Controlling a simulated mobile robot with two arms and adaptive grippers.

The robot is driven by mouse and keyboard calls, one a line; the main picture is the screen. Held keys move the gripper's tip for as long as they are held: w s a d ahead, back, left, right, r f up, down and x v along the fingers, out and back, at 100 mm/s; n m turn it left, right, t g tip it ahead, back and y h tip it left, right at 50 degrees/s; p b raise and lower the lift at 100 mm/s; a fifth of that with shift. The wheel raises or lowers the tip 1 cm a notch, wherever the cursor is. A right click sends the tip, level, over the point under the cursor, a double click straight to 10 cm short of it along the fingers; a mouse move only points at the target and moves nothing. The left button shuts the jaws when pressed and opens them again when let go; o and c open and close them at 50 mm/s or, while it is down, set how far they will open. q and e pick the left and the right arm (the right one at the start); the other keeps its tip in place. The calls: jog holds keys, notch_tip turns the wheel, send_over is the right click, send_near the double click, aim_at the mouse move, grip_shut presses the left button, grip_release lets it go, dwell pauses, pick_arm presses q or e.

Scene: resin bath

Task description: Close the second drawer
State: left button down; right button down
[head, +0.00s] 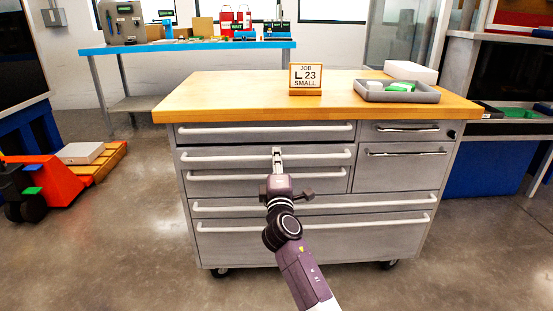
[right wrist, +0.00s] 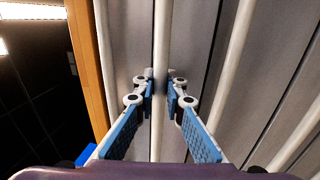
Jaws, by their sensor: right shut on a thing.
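The second drawer (head: 220,163) is in the left column of the grey cabinet, below the top drawer (head: 220,137). Its front seems to stand slightly out from its neighbours, but how far is hard to tell. Its long white handle (head: 230,157) runs level across the front. My right gripper (head: 278,153) is shut on the middle of this handle. In the right wrist view, the blue-padded fingers of the gripper (right wrist: 161,82) lie on both sides of the handle bar (right wrist: 162,45). My left gripper is not in view.
The cabinet's wooden top (head: 230,95) carries a job sign (head: 305,77) and a grey tray (head: 405,97). Other drawers lie below and to the right. A red pallet jack (head: 60,185) stands at the left. The floor in front is clear.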

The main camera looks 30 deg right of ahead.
jog(key=shift+f+b+x, duration=0.25)
jog(key=shift+b+x, duration=0.2)
jog(key=shift+x, duration=0.75)
jog(key=shift+r, duration=0.1)
jog(key=c, duration=2.3)
grip_release()
jog(key=v, duration=1.2)
